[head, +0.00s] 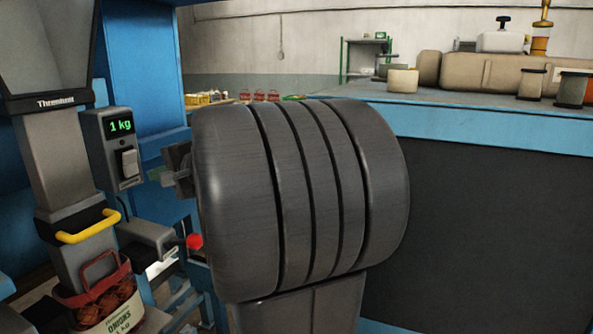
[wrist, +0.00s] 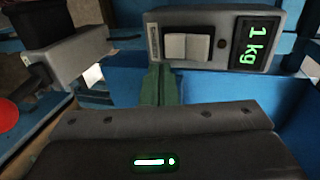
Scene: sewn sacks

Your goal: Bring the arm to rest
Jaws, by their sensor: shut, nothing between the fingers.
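My gripper (head: 158,174) shows only partly in the head view, beyond the large dark ribbed part of my arm. In the wrist view my gripper's green fingers (wrist: 159,84) are together and empty. They point toward a grey control box (wrist: 222,35) with a pale rocker switch (wrist: 187,46) and a green "1 kg" display. The fingertips appear just below the switch; I cannot tell whether they touch the box. In the head view the control box (head: 112,150) stands left of my gripper.
A machine with a grey chute (head: 58,160) and yellow handle (head: 88,228) stands left. A red-net onion sack (head: 103,292) sits under it. A red knob (head: 194,241) is below my gripper. A blue-edged counter (head: 480,131) with sacks (head: 490,75) stands at right.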

